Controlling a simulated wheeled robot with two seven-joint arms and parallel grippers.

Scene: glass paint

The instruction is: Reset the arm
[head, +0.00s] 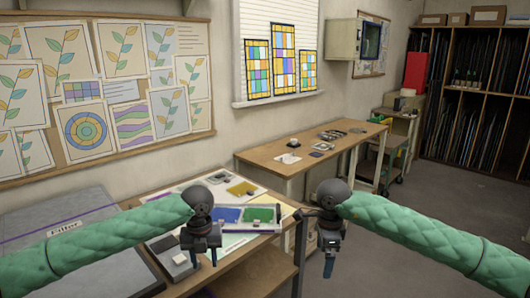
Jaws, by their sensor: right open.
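My left arm, in a green quilted sleeve, comes in from the left. Its dark gripper (201,260) points down over the front part of the work table, with its two fingers apart and nothing seen between them. My right arm, in the same green sleeve, comes in from the right. Its gripper (328,266) hangs down over the floor just past the table's right edge, seen nearly edge-on, and it holds nothing that I can see.
The work table (262,262) bears a light sheet with blue (226,214) and green (262,214) pieces and a yellow piece (241,188). A grey case (75,262) lies at left. A second wooden table (300,150) stands behind. Floor at right (440,205) is clear.

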